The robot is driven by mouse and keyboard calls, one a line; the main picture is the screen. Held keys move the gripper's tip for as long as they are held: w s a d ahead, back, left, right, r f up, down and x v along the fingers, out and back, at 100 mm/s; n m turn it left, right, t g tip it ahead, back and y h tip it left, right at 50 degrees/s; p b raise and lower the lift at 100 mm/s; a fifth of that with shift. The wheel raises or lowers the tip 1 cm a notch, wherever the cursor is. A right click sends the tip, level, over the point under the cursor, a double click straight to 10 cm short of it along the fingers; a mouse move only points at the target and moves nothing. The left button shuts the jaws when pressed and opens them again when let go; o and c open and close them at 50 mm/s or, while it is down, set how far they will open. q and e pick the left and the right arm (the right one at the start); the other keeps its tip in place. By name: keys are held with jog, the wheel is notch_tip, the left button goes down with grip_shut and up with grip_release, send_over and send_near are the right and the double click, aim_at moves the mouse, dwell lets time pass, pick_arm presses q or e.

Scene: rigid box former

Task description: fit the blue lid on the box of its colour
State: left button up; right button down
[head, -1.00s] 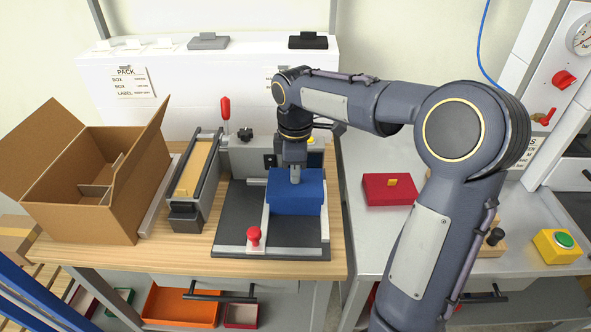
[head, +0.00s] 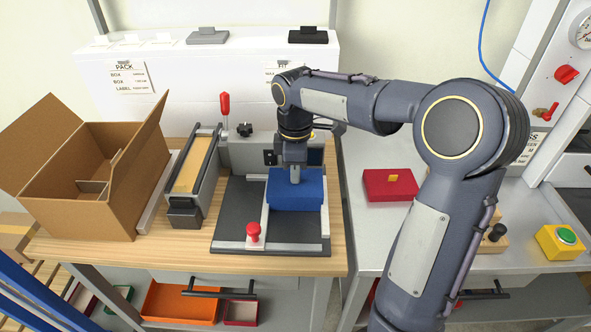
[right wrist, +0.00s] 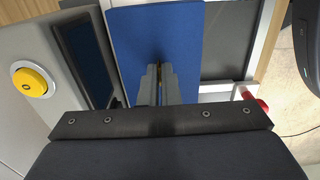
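The blue box (head: 297,203) is on the dark fixture plate, against the light rails, directly below. Lid and box look like one blue block from the head; I cannot tell whether a gap is left between them. My left gripper is not in view.
An open cardboard carton (head: 75,212) and a label holder (head: 195,175) stand to the left. A red knob (head: 253,232) is at the fixture's front. A red box (head: 389,186) and a green button (head: 566,236) are on the right table. A red-handled lever (head: 225,105) stands behind.

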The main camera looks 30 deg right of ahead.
jog(key=shift+f+b, duration=0.3)
jog(key=shift+f, duration=0.2)
dwell(0.7)
jog(key=c, duration=1.6)
grip_release()
notch_tip(320, 180, up, 8)
jog(key=shift+f+p, duration=0.1)
jog(key=shift+p, duration=0.4)
jog(key=s+a+f+m+t+y+p, duration=0.1)
jog(key=s+a+m+t, duration=0.1)
jog(key=s+m, duration=0.2)
jog(key=s+a+f+m+t+y+p, duration=0.1)
jog(key=s+a+m, duration=0.2)
jog(key=s, duration=0.7)
jog(key=s+a+f+m+t+y+p, duration=0.1)
jog(key=s+a+f+m+t, duration=0.1)
jog(key=s+m, duration=0.4)
jog(key=shift+s+a+t+y, duration=0.15)
jog(key=shift+s+t+y, duration=0.2)
jog(key=shift+s, duration=0.75)
